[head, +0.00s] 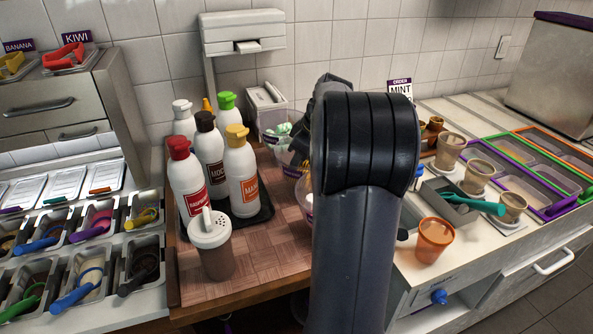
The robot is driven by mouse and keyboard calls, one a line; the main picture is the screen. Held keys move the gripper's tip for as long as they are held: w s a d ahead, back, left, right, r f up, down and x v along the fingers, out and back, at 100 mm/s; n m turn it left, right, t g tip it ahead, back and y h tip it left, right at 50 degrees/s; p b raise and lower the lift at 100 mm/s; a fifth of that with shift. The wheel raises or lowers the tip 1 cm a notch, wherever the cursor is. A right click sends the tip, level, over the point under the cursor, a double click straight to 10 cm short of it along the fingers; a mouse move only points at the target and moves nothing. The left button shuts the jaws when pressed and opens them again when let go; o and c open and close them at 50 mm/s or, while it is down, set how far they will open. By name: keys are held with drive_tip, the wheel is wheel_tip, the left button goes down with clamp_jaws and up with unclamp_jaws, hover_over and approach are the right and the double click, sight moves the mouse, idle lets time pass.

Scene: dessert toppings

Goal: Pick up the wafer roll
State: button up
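I cannot make out a wafer roll for certain. Small brown upright shapes (432,129) stand just right of my arm at the back of the counter; they are too small to identify. My dark arm rises through the middle of the head view and bends away over the wooden board. A dark angular part at its far end shows left of the arm, above clear cups (279,147) with pale green and white contents. The fingertips of my gripper are hidden behind the arm, so its opening and any contact do not show.
Sauce bottles (241,178) stand on a dark tray on the wooden board (264,251), with a shaker (211,246) in front. Topping bins (86,272) fill the left. An orange cup (434,240), a grey caddy (447,205) and several brown cups occupy the right counter.

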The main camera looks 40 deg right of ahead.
drive_tip(key=shift+w+a+f, duration=0.1)
drive_tip(key=shift+w+f, duration=0.15)
drive_tip(key=shift+f, duration=0.45)
drive_tip(key=shift+c, duration=0.3)
drive_tip(key=c, duration=0.3)
drive_tip(key=shift+c, duration=0.2)
drive_tip(key=shift+r, duration=0.1)
wheel_tip(320, 180, up, 10)
drive_tip(key=shift+p, duration=0.3)
